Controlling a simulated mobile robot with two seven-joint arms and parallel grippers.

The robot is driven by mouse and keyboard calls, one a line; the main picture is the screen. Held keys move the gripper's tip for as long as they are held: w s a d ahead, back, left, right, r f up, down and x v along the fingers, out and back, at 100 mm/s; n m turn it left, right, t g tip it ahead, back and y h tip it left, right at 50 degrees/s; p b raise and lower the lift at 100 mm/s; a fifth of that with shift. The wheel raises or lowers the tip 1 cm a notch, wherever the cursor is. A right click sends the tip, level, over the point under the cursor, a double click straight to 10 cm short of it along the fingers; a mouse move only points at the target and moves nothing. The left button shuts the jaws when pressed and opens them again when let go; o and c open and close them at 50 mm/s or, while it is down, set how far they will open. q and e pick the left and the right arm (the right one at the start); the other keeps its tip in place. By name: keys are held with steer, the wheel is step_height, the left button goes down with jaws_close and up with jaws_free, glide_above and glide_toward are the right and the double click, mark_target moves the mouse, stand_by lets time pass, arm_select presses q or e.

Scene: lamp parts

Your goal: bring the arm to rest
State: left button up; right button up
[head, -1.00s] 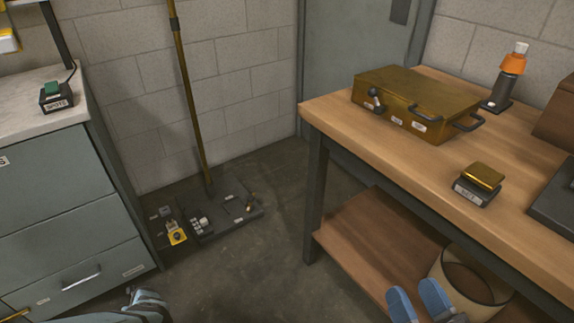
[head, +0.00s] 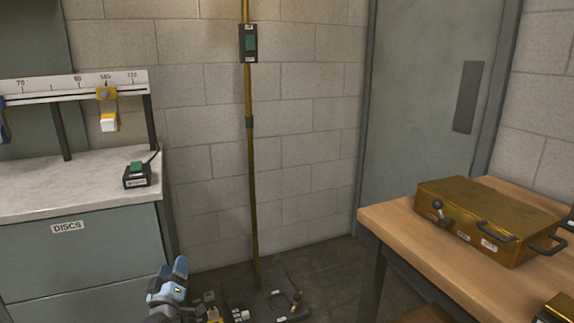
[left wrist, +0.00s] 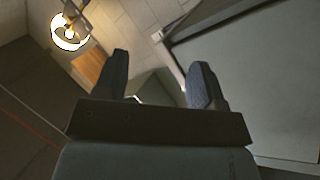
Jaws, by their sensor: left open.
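My left gripper (head: 172,271) is low in the head view, with its blue fingers pointing up in front of the grey cabinet's right edge. In the left wrist view my left gripper (left wrist: 160,80) has its two fingers wide apart with nothing between them. A lit lamp (left wrist: 69,34) shows at the upper left of that view, well beyond the fingers. My right gripper is not in the head view now.
The grey cabinet (head: 85,262) labelled DISCS stands left with a switch box (head: 137,175) on its top. A brass pole (head: 251,175) rises from a dark floor base (head: 265,300). A wooden table (head: 395,225) at right carries a brass box (head: 490,215).

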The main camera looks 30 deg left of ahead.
arm_select(q)
steer(key=s+d+r+m+t+h, duration=0.15)
steer(key=d+m+h, duration=0.4)
steer(key=d, duration=0.75)
steer(key=s+d+r+m+h, duration=0.2)
steer(key=d+m+h, duration=0.4)
steer(key=d, duration=0.7)
steer(key=s+d+r+m+g+h, duration=0.1)
steer(key=s+d+r+m+h, duration=0.15)
steer(key=s+d, duration=0.4)
steer(key=s+d+r+m+g+h, duration=0.1)
steer(key=s+d+r+h, duration=0.2)
steer(key=d, duration=0.6)
steer(key=s+d+r+m+h, duration=0.1)
steer(key=s+d+r+h, duration=0.15)
steer(key=s+d, duration=0.2)
steer(key=s+a+r+g+y+p, duration=0.4)
steer(key=a+r+g+y+p, duration=0.1)
steer(key=p, duration=3.3)
steer(key=a+g+y, duration=0.1)
steer(key=a+g, duration=0.1)
steer(key=a, duration=0.1)
steer(key=shift+s+a+r, duration=0.15)
steer(key=shift+r, duration=0.05)
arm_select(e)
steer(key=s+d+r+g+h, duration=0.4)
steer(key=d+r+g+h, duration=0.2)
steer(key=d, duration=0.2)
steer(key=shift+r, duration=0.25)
